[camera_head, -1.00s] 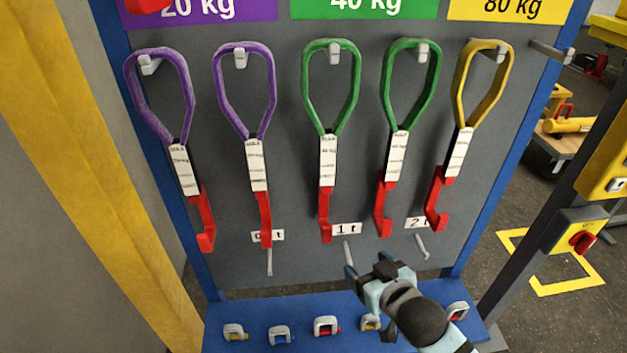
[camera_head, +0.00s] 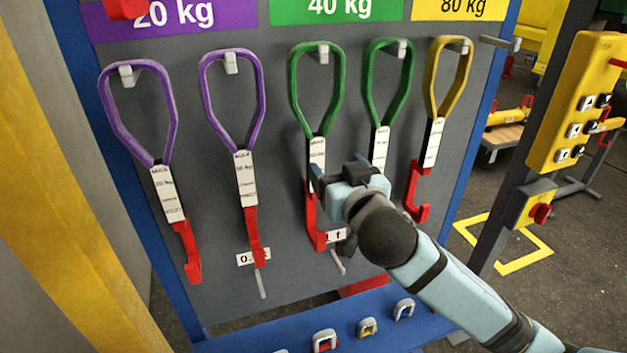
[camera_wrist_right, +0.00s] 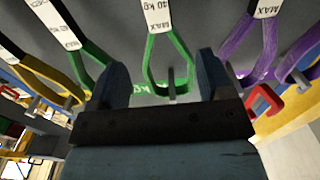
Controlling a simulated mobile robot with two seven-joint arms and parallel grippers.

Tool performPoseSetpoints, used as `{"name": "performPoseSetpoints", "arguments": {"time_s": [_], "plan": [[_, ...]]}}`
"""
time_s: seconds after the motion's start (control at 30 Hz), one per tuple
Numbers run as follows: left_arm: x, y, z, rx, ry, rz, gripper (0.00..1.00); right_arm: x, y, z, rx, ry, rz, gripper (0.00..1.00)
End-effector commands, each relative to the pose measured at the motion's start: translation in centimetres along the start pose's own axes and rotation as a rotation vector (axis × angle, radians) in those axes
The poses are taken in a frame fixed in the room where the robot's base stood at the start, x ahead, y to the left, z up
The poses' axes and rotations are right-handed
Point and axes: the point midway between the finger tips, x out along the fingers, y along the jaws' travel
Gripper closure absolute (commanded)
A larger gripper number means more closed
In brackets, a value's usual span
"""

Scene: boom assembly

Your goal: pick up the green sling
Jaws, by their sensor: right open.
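Two green slings hang from pegs under the green 40 kg sign. The left green sling (camera_head: 294,82) has a white tag and a red hook, with my right gripper (camera_head: 328,180) at its lower tag and hook, partly covering them. The right green sling (camera_head: 410,80) hangs beside it, its lower end hidden by my gripper. In the right wrist view, upside down, a green loop (camera_wrist_right: 150,65) shows between the two spread fingers of my right gripper (camera_wrist_right: 162,75). The gripper is open; I cannot tell whether it touches the sling. My left gripper is not in view.
Two purple slings (camera_head: 262,95) hang to the left and a yellow sling (camera_head: 430,75) close on the right. The grey board (camera_head: 215,285) has bare pegs below. A blue shelf (camera_head: 270,335) holds several shackles. A yellow control box (camera_head: 575,110) stands at right.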

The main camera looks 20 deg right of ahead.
Motion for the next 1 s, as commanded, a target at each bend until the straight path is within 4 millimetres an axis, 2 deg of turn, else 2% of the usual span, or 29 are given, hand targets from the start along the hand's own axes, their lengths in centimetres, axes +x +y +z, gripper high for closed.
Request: {"name": "performPoseSetpoints", "arguments": {"time_s": [0.1, 0.23, 0.47, 0.8, 1.0], "plan": [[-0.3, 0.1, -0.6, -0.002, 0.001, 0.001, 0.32, 2.6, 0.1, -0.3, -0.003, 0.0, 0.002, 0.27], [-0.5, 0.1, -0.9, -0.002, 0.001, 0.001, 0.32, 4.8, 0.0, -0.2, -0.002, -0.001, 0.001, 0.27], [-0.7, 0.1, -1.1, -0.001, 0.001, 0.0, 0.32, 6.5, 0.1, -0.1, -0.001, -0.001, 0.0, 0.27], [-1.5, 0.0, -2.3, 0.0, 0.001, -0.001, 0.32, 10.9, 0.1, -0.1, -0.003, -0.001, 0.0, 0.27], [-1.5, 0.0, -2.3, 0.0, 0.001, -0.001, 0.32, 11.3, 0.1, 0.1, -0.001, -0.002, -0.001, 0.27]]}}
